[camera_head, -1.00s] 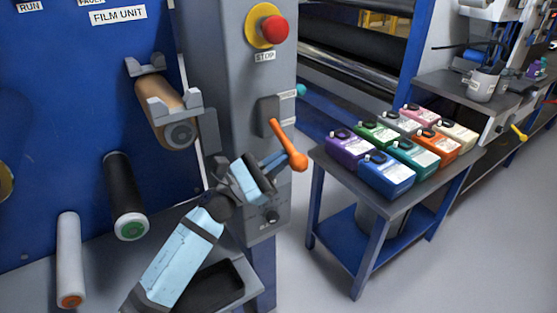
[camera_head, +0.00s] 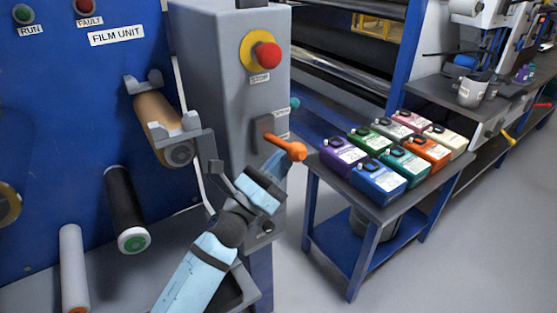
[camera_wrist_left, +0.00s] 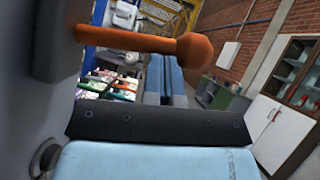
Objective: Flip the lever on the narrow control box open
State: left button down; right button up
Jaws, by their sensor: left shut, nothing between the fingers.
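The narrow grey control box (camera_head: 228,80) stands at the side of the blue film unit. Its orange lever (camera_head: 286,146) sticks out to the right from a dark mount on the front face, sloping slightly down to its round knob. My left gripper (camera_head: 279,165) is shut and empty just below the lever. In the left wrist view the lever (camera_wrist_left: 130,43) crosses above my fingers (camera_wrist_left: 165,80), its knob to the right. I cannot tell whether the fingers touch it.
A red stop button (camera_head: 267,56) sits higher on the box. A small table (camera_head: 398,205) with several coloured jugs stands close at the right. Film rollers (camera_head: 126,210) stick out of the blue panel (camera_head: 70,110) at the left. Open floor (camera_head: 470,255) lies at the lower right.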

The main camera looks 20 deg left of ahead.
pick_arm(q)
notch_tip(320, 180, up, 2)
jog(key=n+y+p, duration=0.1)
jog(key=n+y, duration=0.1)
jog(key=n, duration=0.1)
jog(key=shift+r+t+p, duration=0.15)
jog(key=shift+t+p, duration=0.15)
jog(key=shift+p, duration=0.05)
pick_arm(e)
jog(key=shift+s+r, duration=0.1)
jog(key=shift+r, duration=0.3)
pick_arm(q)
jog(key=shift+r, duration=0.2)
pick_arm(e)
jog(key=shift+r, duration=0.1)
pick_arm(q)
jog(key=shift+a, duration=0.1)
